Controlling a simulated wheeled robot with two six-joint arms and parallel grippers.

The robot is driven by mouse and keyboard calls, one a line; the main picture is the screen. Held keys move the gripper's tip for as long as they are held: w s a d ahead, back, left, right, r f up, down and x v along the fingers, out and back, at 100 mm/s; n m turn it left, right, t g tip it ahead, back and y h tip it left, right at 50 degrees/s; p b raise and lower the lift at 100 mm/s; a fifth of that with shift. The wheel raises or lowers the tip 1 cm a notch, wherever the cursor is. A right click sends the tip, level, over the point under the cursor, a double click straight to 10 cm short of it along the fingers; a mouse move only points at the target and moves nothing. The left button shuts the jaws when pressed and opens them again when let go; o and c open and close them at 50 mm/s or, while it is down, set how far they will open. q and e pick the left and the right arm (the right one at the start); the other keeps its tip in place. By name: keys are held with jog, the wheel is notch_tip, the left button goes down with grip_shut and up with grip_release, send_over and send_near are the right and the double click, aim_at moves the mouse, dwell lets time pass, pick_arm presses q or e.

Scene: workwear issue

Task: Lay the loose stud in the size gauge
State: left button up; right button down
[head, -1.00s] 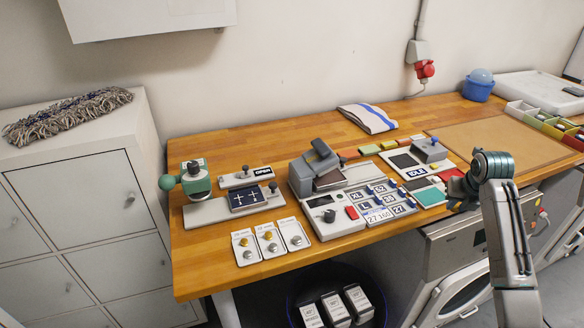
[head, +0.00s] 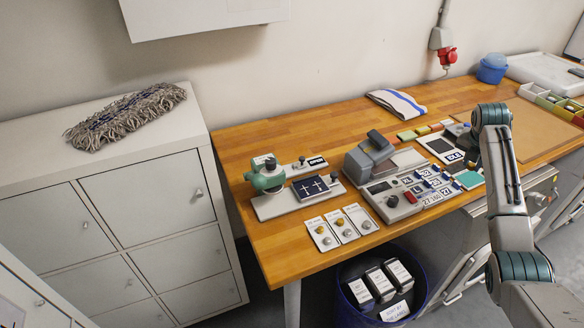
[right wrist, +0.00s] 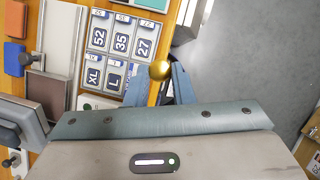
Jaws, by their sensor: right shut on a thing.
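My right gripper (right wrist: 159,84) is shut on a round gold stud (right wrist: 160,70), which shows between the fingertips in the right wrist view. In the head view my right arm stands at the right over the bench, and the fingertips and stud are hidden or too small to make out. I cannot tell for certain which thing is the size gauge. My left gripper is not in view.
A grey press (head: 369,155) stands mid-bench beside a board of size tiles, which shows in the right wrist view as tiles (right wrist: 121,42). A green-handled device (head: 266,178) stands at the left. A blue bin (head: 344,307) with boxes stands below. Bare wood (head: 300,133) lies behind.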

jog(key=shift+w+m+g, duration=0.1)
jog(key=shift+m+g, duration=0.2)
jog(key=shift+m, duration=0.7)
jog(key=shift+m+g+h, duration=0.3)
jog(key=shift+m+h, duration=0.1)
jog(key=shift+m, duration=0.6)
jog(key=m, duration=0.1)
jog(key=m+g, duration=0.1)
jog(key=m, duration=0.2)
jog(key=shift+a+r+m+g, duration=0.25)
jog(key=shift+a+m+g, duration=0.15)
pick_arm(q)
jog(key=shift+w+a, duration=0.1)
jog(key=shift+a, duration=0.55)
pick_arm(e)
jog(key=a+m+g+y, duration=0.1)
jog(key=m, duration=0.5)
jog(key=s+m+g+y, duration=0.1)
jog(key=m+g+y, duration=0.1)
jog(key=m, duration=0.5)
jog(key=a+m+g+y, duration=0.1)
jog(key=m+y, duration=0.1)
jog(key=m, duration=0.4)
jog(key=shift+s+a, duration=0.3)
jog(key=shift+f+m, duration=0.15)
jog(key=shift+m, duration=0.15)
jog(key=shift+s+a+m, duration=0.1)
jog(key=shift+a+m, duration=0.05)
jog(key=shift+m, duration=0.15)
